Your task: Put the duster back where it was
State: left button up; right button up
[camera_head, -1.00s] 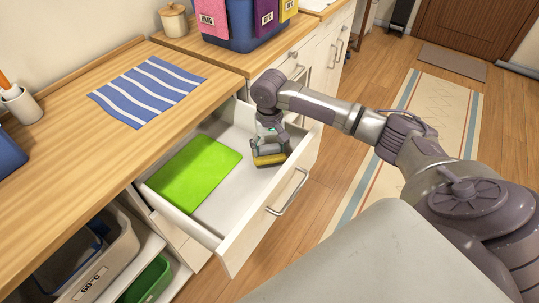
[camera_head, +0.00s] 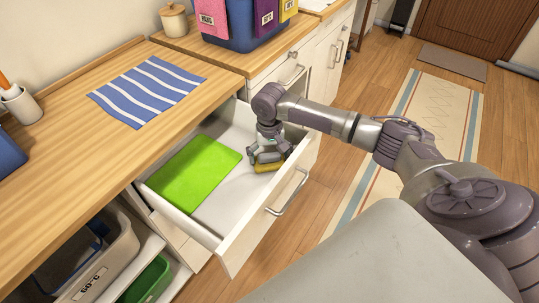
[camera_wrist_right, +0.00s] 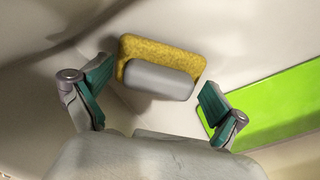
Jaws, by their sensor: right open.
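The duster, a yellow pad with a grey back (camera_wrist_right: 160,80), lies in the open white drawer (camera_head: 228,238). Its yellow part (camera_head: 268,167) shows in the head view just under my right gripper (camera_head: 267,154). In the right wrist view my right gripper (camera_wrist_right: 152,92) is open, with its two green-padded fingers apart on either side of the duster. The fingers do not appear to press on it. My left gripper is in neither view.
A bright green flat sheet (camera_head: 195,173) lies in the drawer to the left of the duster. The drawer's walls stand around it. A striped blue cloth (camera_head: 148,90) lies on the wooden counter. A bin (camera_head: 105,252) and green box (camera_head: 148,282) sit on shelves below.

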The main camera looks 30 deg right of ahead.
aim_at(270, 155)
jog(key=shift+r, duration=0.1)
notch_tip(270, 155, up, 12)
jog(key=shift+p, duration=0.3)
jog(key=shift+r, duration=0.1)
dwell(0.5)
